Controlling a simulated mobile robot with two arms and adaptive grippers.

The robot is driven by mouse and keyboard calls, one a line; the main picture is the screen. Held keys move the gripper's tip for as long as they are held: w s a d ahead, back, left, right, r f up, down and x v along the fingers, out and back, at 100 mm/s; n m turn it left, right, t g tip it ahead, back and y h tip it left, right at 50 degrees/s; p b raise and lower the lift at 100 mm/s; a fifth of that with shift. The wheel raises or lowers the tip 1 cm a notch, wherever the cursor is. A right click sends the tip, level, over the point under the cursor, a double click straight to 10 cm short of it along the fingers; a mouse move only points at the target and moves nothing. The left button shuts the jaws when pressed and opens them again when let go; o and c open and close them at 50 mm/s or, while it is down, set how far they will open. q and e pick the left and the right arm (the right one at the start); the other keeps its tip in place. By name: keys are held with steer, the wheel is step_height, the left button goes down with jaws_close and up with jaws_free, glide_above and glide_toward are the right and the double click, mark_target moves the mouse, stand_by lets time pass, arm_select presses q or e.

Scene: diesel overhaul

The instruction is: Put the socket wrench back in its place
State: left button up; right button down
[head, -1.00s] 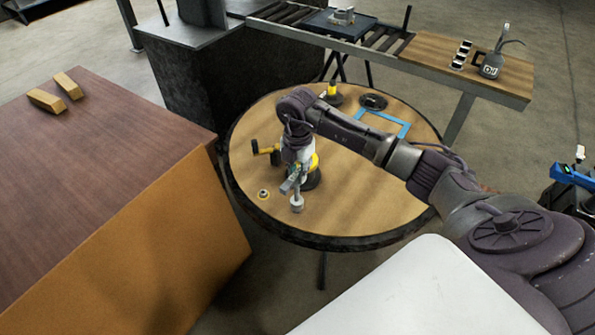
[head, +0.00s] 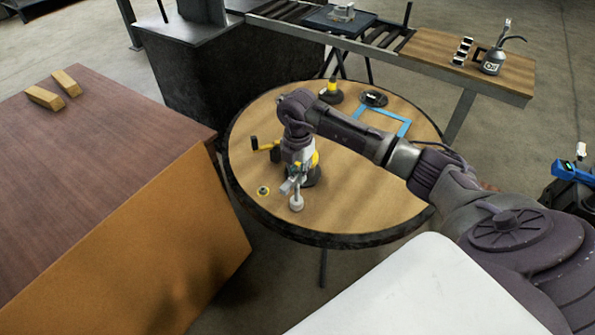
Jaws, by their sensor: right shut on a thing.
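My right gripper (head: 291,184) reaches down over the round wooden table (head: 370,188), near its front left part. It is shut on a small grey metal tool with a round end, which looks like the socket wrench (head: 296,203). Most of this tool is hidden by the gripper, and I cannot tell whether its round end touches the table. A blue rectangular outline (head: 402,128) lies on the table's far right part, partly hidden behind my right arm. My left gripper is not in view.
A black base with a yellow top (head: 331,92) and a dark round piece (head: 373,99) stand at the back. The table's right front is clear. A brown-topped box (head: 90,170) stands left.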

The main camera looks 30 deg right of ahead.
steer(key=shift+f, duration=0.35)
steer(key=c, duration=1)
jaws_free()
steer(key=shift+r, duration=0.1)
steer(key=shift+o, duration=0.4)
steer(key=o, duration=0.5)
step_height(320, 180, up, 9)
steer(key=p, duration=0.7)
